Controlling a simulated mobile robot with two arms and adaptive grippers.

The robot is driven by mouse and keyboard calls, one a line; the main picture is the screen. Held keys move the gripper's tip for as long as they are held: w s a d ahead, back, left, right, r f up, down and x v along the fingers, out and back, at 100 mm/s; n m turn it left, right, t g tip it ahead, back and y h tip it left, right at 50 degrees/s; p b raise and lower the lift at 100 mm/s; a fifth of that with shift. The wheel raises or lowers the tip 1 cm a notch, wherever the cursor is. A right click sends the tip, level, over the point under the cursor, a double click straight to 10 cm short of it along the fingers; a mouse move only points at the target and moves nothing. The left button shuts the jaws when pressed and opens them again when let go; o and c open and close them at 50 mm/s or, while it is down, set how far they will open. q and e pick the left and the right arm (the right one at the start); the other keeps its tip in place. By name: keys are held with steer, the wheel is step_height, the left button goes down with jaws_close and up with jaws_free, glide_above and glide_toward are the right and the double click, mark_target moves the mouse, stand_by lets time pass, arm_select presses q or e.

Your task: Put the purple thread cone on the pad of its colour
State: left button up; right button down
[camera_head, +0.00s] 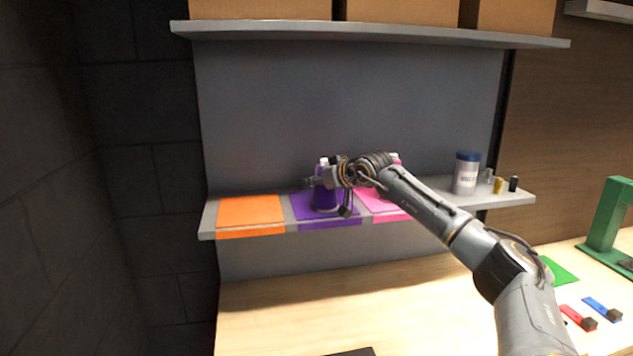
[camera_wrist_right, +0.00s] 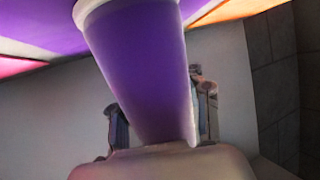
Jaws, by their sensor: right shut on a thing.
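The purple thread cone (camera_head: 325,199) is upright at the purple pad (camera_head: 350,208) on the shelf, and I cannot tell whether its base touches the pad. It fills the middle of the right wrist view (camera_wrist_right: 140,65), with its pale rim at the top. My right gripper (camera_head: 328,181) is shut on the cone, with a finger on either side of it in the wrist view (camera_wrist_right: 158,108). The gripper and wrist hide part of the cone. My left gripper is not in view.
An orange pad (camera_head: 250,212) lies bare to the left. A pink pad (camera_head: 378,203) lies to the right, with a pink cone (camera_head: 395,160) mostly hidden behind my arm. A blue-lidded jar (camera_head: 466,174) and small spools stand farther right. Another shelf (camera_head: 370,33) hangs above.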

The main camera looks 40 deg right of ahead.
steer(key=c, duration=0.6)
jaws_free()
steer(key=shift+s, duration=0.1)
steer(key=b+v, duration=0.4)
steer(key=v, duration=0.8)
